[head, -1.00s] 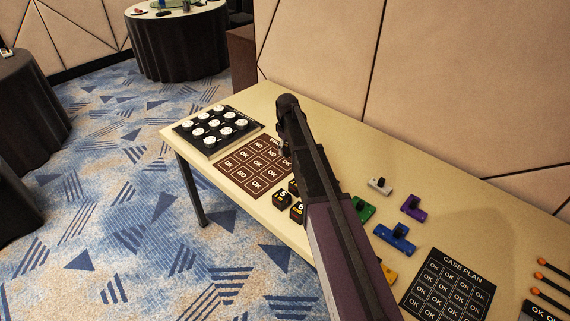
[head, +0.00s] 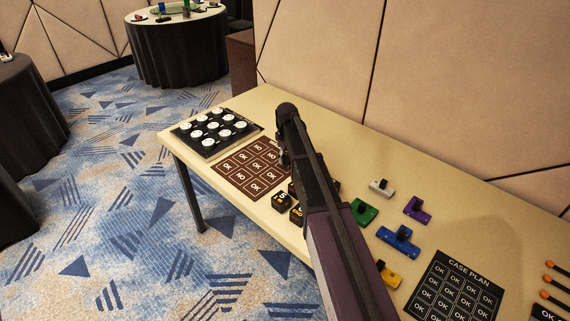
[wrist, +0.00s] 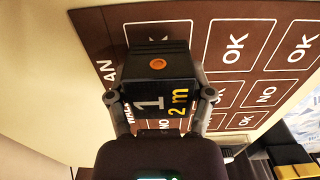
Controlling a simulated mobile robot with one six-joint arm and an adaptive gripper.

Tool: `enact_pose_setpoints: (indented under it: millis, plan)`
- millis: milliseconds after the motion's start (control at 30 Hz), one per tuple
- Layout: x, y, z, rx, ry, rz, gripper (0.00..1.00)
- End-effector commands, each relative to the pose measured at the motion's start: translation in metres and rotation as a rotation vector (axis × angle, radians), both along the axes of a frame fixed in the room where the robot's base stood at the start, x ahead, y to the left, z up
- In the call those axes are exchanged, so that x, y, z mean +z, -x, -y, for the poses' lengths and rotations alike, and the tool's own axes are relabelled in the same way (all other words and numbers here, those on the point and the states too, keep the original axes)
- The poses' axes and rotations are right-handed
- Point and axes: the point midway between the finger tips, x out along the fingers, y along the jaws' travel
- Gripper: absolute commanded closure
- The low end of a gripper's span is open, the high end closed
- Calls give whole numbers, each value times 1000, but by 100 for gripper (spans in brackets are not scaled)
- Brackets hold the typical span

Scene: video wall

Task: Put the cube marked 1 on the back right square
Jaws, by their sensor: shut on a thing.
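My gripper (wrist: 160,97) is shut on the black cube marked 1 (wrist: 150,68), which also bears "2m" in yellow and an orange dot. In the wrist view the cube is over the edge of the brown board (wrist: 82,20) with outlined squares reading OK or NO. Whether it touches the board I cannot tell. In the head view the board (head: 215,168) lies on the table, and my arm covers its right side, including the back right corner. The cube is hidden there.
Dark cubes marked 5 (head: 282,200) and 6 (head: 297,214) stand by the front edge. A black tray with white round pieces (head: 212,131) is left of the board. Green (head: 364,212), blue (head: 398,242) and other coloured pieces and a case plan board (head: 455,287) lie to the right.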

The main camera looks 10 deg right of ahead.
Motion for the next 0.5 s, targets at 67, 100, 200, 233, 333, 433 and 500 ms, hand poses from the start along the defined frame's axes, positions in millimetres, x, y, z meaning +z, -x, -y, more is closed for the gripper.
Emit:
enact_pose_setpoints:
  millis: [67, 100, 200, 233, 333, 433, 500]
  plan:
    - [-11, 0, 0, 0, 0, 0, 82]
    - [-13, 0, 0, 0, 0, 0, 82]
    - [-17, 0, 0, 0, 0, 0, 82]
    - [-18, 0, 0, 1, 0, 0, 82]
    - [-18, 0, -1, 1, 0, 0, 82]
    - [-17, 0, -1, 1, 0, 0, 82]
    - [-17, 0, -1, 1, 0, 0, 82]
